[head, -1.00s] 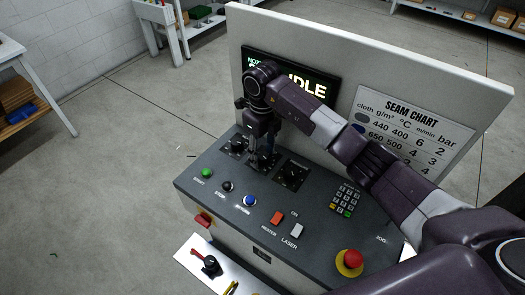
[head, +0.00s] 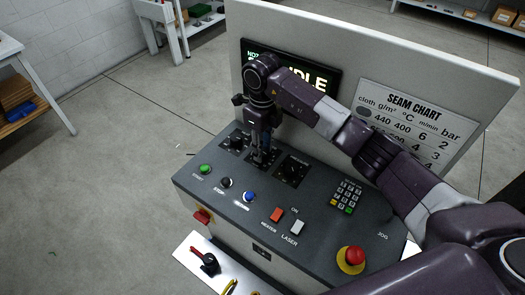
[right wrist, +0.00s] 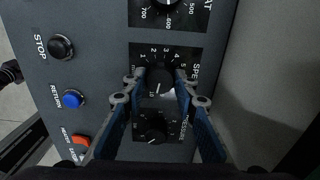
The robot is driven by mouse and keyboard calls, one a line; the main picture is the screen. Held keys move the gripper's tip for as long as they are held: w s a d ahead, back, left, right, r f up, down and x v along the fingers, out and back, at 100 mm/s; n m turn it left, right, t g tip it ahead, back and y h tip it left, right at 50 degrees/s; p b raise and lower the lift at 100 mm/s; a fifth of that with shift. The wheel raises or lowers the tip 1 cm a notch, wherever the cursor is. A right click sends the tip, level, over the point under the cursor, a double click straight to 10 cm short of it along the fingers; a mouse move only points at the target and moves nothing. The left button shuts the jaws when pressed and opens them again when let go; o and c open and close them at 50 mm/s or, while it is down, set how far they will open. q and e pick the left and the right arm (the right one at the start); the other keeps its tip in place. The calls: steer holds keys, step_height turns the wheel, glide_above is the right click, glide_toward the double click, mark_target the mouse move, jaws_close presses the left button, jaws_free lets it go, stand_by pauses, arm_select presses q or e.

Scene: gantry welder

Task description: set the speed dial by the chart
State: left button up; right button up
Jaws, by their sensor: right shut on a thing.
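The speed dial (right wrist: 160,78) is a black round knob on a scale with white numbers, the middle one of three dials. My right gripper (right wrist: 161,88) has its blue fingers on both sides of this knob, shut on it. In the head view the right gripper (head: 262,152) points down at the console, hiding most of the dial. The dial's exact setting is hard to read. The seam chart (head: 413,105) is on the upright panel. Its top row shows 440, 400, 6, 2; my arm covers part of the lower rows. My left gripper is out of view.
The pressure dial (head: 292,171) is close beside my right gripper. Green, black and blue buttons (head: 249,197), rocker switches (head: 297,227), a keypad (head: 346,194) and a red emergency stop (head: 353,256) are on the console. The display (head: 318,78) behind my wrist reads IDLE.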

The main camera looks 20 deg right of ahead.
steer(key=n+b, duration=0.8)
steer(key=shift+w+f, duration=0.1)
steer(key=shift+f, duration=0.05)
steer(key=n+b, duration=0.3)
steer(key=shift+n, duration=0.3)
steer(key=n+b, duration=0.1)
steer(key=n, duration=0.2)
steer(key=shift+n+b, duration=0.3)
steer(key=shift+b, duration=0.05)
steer(key=n, duration=0.2)
steer(key=n+b, duration=0.1)
steer(key=n, duration=0.1)
steer(key=shift+r+n, duration=0.2)
steer(key=shift+n, duration=0.1)
steer(key=n+b, duration=0.1)
steer(key=n, duration=0.3)
steer(key=shift+n, duration=0.3)
steer(key=n, duration=0.5)
steer(key=shift+n, duration=2.5)
